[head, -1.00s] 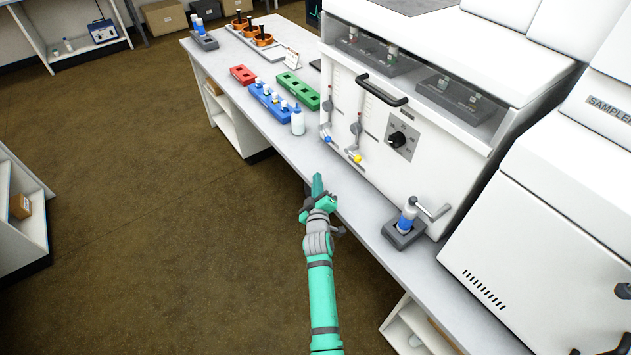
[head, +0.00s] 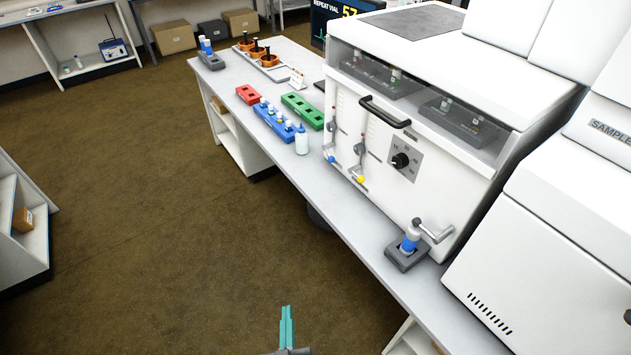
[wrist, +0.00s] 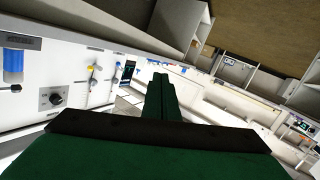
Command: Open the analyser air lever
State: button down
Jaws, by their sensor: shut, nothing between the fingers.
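The white analyser (head: 395,180) stands on the bench at right. Its front has a low blue-ended valve lever (head: 332,159) and a yellow-ended one (head: 360,179); I cannot read which is the air lever. The yellow and blue ends also show small in the wrist view, yellow (wrist: 91,67) left of blue (wrist: 114,80). A black dial (head: 400,160) is right of them. My gripper (head: 286,310) is shut and empty, in front of the bench over the floor, well apart from the levers. Its green fingers also show in the wrist view (wrist: 160,85).
A grey block (head: 405,257) with a blue vial and a grey crank arm (head: 436,233) sits at the bench's front. A white bottle (head: 302,143), a blue rack (head: 272,122), a green rack (head: 303,110) and a red rack (head: 248,95) stand left. Floor in front is clear.

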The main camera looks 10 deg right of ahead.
jog(key=s+d+r, duration=0.1)
jog(key=s+r, duration=0.3)
jog(key=s, duration=0.3)
jog(key=s+d+r+m, duration=0.1)
jog(key=s+r, duration=0.3)
jog(key=s, duration=0.4)
jog(key=s+d+r+g+y, duration=0.1)
jog(key=s+r, duration=0.3)
jog(key=s, duration=0.3)
jog(key=shift+s+r+m, duration=0.25)
jog(key=shift+s+m, duration=0.15)
jog(key=shift+w, duration=0.1)
